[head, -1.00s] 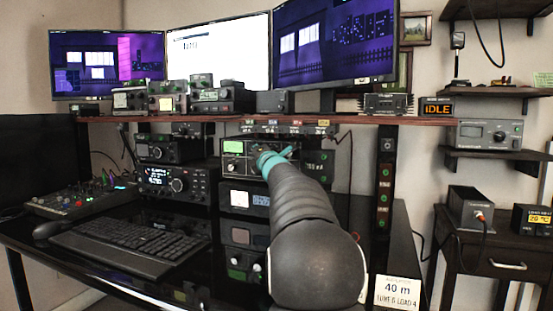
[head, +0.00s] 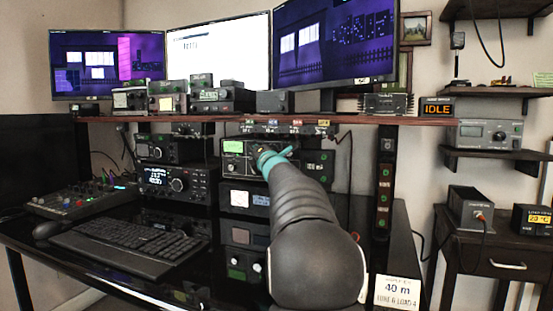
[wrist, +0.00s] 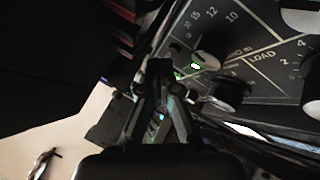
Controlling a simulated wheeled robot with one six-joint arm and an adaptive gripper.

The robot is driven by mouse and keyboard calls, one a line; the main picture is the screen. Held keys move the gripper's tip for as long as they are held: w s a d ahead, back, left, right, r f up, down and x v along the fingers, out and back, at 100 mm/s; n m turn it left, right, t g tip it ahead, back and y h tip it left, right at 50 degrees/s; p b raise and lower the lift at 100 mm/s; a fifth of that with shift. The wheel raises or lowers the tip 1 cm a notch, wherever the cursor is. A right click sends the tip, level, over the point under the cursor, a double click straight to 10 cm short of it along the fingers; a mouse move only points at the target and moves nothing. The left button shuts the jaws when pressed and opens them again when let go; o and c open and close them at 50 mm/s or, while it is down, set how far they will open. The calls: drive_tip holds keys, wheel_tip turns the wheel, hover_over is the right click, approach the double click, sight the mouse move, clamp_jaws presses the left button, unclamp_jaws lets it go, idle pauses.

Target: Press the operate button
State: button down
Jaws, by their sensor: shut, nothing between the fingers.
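My gripper (wrist: 160,72) is shut and empty in the wrist view, its fingertips close to a dark front panel (wrist: 270,88). The panel has a band scale, the word LOAD and round knobs. A dark knob (wrist: 228,93) is further right. In the head view my gripper (head: 274,157) reaches the panel of a radio unit (head: 234,147) with a green display. My arm hides part of that unit. No operate label is readable.
A shelf (head: 180,118) runs above the radio units, under three monitors. A keyboard (head: 128,246) and a mixer (head: 82,198) stand on the glossy desk at left. A card reading 40 m (head: 397,291) is at the front right. An IDLE sign (head: 437,108) is lit at right.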

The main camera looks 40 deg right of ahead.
drive_tip(key=shift+w+d, duration=0.15)
drive_tip(key=shift+d, duration=0.2)
drive_tip(key=shift+w+d, duration=0.1)
idle(0.4)
drive_tip(key=shift+s+a+b, duration=0.35)
drive_tip(key=shift+a, duration=0.15)
drive_tip(key=s+a+b, duration=0.3)
drive_tip(key=a+b, duration=0.1)
drive_tip(key=a, duration=0.1)
idle(0.6)
drive_tip(key=shift+a, duration=0.1)
idle(0.4)
